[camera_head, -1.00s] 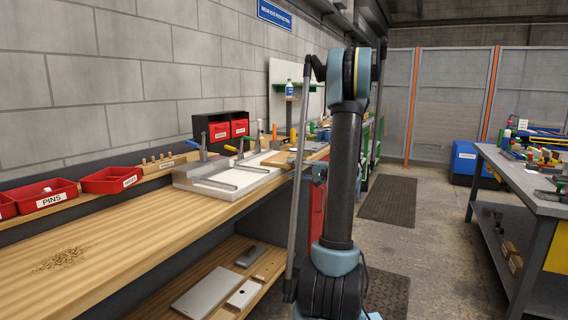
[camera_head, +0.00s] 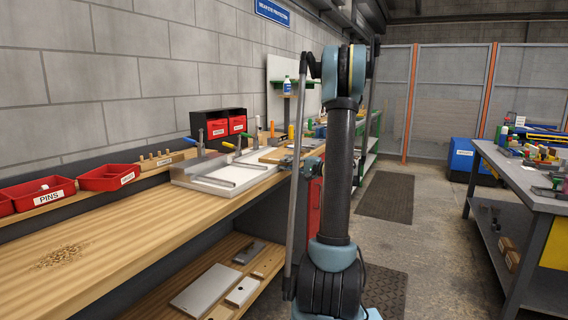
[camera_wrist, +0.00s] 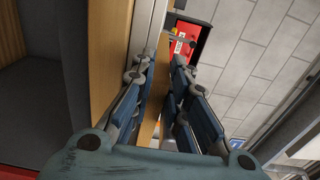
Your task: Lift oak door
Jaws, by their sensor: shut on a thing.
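The oak door is a flat light-brown wooden board (camera_head: 275,156). In the head view it is at the right end of the pale fixture on the bench, partly hidden by my arm. In the wrist view a wooden strip (camera_wrist: 148,128), which looks like the door's edge, shows between the fingers of my gripper (camera_wrist: 160,85). My gripper is shut on it. In the head view my gripper (camera_head: 311,167) is small and partly behind my arm. Whether the door is clear of the fixture cannot be told.
The pale fixture (camera_head: 215,184) with upright clamps stands on the wooden bench (camera_head: 130,220). Red bins (camera_head: 108,178) line the wall side. A lower shelf (camera_head: 262,262) holds metal plates. A grey table (camera_head: 535,190) stands at right. The aisle floor (camera_head: 405,225) between is open.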

